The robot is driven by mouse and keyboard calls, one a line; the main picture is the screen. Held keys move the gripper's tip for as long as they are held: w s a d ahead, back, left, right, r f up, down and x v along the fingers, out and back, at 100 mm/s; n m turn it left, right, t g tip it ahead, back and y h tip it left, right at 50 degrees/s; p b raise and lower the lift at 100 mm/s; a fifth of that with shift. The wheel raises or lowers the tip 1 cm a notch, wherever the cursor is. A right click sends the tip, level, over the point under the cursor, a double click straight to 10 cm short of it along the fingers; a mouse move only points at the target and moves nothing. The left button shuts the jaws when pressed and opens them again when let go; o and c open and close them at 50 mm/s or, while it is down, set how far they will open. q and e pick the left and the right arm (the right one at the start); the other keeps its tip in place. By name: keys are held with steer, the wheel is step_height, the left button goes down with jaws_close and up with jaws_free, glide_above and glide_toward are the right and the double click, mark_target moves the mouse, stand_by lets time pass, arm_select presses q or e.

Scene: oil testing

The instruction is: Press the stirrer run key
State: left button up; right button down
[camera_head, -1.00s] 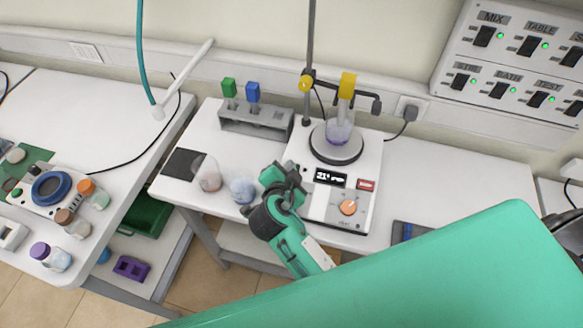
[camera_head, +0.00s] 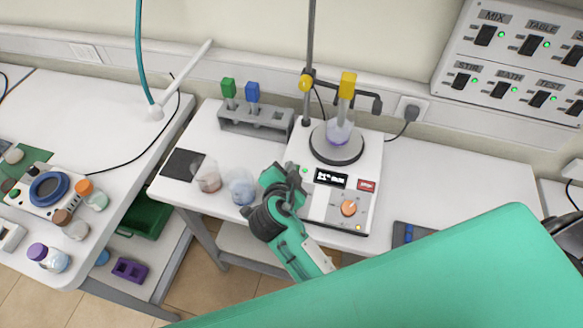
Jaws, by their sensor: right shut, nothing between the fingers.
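The stirrer (camera_head: 370,163) is a white hotplate unit with a dark round plate, a small black display (camera_head: 331,177), a red key (camera_head: 366,185) and an orange knob (camera_head: 348,208). I cannot read which key is the run key. A flask (camera_head: 339,131) stands on the plate, held near a stand. My right gripper (camera_head: 284,176), green and dark, is shut and empty. It is over the stirrer's front left edge, left of the display; whether it touches is not clear. My left gripper is not in view.
Two small beakers (camera_head: 241,189) stand left of my right gripper. A grey rack (camera_head: 255,121) with green and blue-topped items is behind. A wall panel (camera_head: 520,60) with labelled switches and green lights is upper right. A blue-and-dark item (camera_head: 409,234) lies right of the stirrer.

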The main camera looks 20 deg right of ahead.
stand_by(0.4)
steer(key=shift+s+a+r, duration=0.15)
steer(key=shift+s+r, duration=0.05)
steer(key=shift+r, duration=0.5)
steer(key=shift+p, duration=0.3)
steer(key=shift+s+a+r+p, duration=0.2)
steer(key=shift+r+p, duration=0.15)
steer(key=shift+r, duration=0.35)
steer(key=shift+s+a+r+p, duration=0.1)
steer(key=shift+s+r+p, duration=0.2)
steer(key=shift+r, duration=0.35)
steer(key=shift+s+a+r+p, duration=0.1)
steer(key=shift+r+p, duration=0.3)
steer(key=shift+r, duration=0.3)
steer(key=shift+s+a+r, duration=0.15)
steer(key=shift+r, duration=0.15)
steer(key=shift+f, duration=0.1)
steer(key=shift+f, duration=0.1)
